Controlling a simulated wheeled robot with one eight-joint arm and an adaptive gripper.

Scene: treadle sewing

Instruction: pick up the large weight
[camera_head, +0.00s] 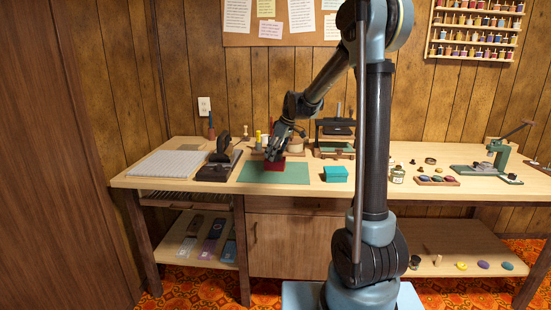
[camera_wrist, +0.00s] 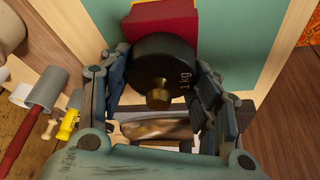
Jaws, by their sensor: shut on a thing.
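The large weight (camera_wrist: 163,58) is a black disc marked "kg" with a brass knob, seen close up in the wrist view. My gripper (camera_wrist: 160,80) has its fingers on both sides of it and is shut on it. In the head view my gripper (camera_head: 273,153) is above the bench, just over a red block (camera_head: 274,166). The weight cannot be made out there. The red block, with a yellow edge, shows just beyond the weight in the wrist view (camera_wrist: 165,22). Whether the weight touches the block or anything below it, I cannot tell.
The red block is on a green mat (camera_head: 300,177) on the wooden bench (camera_head: 395,184). A green lever device (camera_head: 490,165) stands at far right.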

